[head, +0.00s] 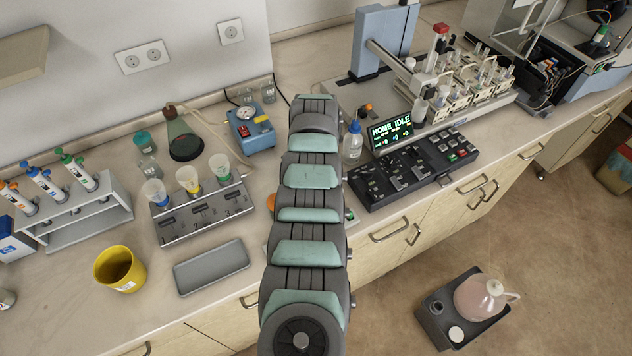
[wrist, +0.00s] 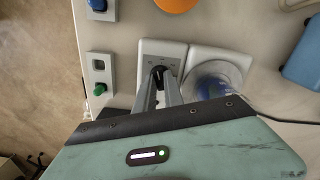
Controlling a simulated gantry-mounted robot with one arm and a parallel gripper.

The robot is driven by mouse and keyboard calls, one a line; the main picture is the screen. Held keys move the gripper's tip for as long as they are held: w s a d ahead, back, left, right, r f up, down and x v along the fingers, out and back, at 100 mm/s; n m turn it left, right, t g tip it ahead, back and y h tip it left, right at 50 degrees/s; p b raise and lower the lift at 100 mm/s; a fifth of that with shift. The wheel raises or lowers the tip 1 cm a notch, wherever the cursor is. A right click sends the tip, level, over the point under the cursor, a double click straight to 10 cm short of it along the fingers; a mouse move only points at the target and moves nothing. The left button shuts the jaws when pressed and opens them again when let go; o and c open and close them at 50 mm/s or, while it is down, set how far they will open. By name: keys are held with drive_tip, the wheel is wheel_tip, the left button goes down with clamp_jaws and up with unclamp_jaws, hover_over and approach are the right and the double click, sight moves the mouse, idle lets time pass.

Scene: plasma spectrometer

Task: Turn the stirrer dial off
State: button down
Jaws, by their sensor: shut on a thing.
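In the wrist view, the stirrer's white control panel (wrist: 165,48) lies beside its white plate, which bears a clear round vessel with a blue part (wrist: 215,80). The small black stirrer dial (wrist: 158,69) sits on the panel. My gripper (wrist: 159,78) is over the panel with its two grey fingers shut on the dial, one on each side. The fingers cover part of the dial, so its pointer setting cannot be read. In the head view my arm hides the gripper, the dial and most of the stirrer.
An orange object (wrist: 176,4) and a blue object (wrist: 302,60) are close by. The head view shows a grey tray (head: 212,267) and a keypad console (head: 415,165) beside my arm.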

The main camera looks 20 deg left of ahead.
drive_tip(key=n+b, duration=0.1)
drive_tip(key=n, duration=0.3)
drive_tip(key=shift+n, duration=0.4)
idle(0.4)
drive_tip(key=c, duration=1.4)
unclamp_jaws()
drive_tip(key=shift+c, duration=0.2)
wheel_tip(320, 180, up, 11)
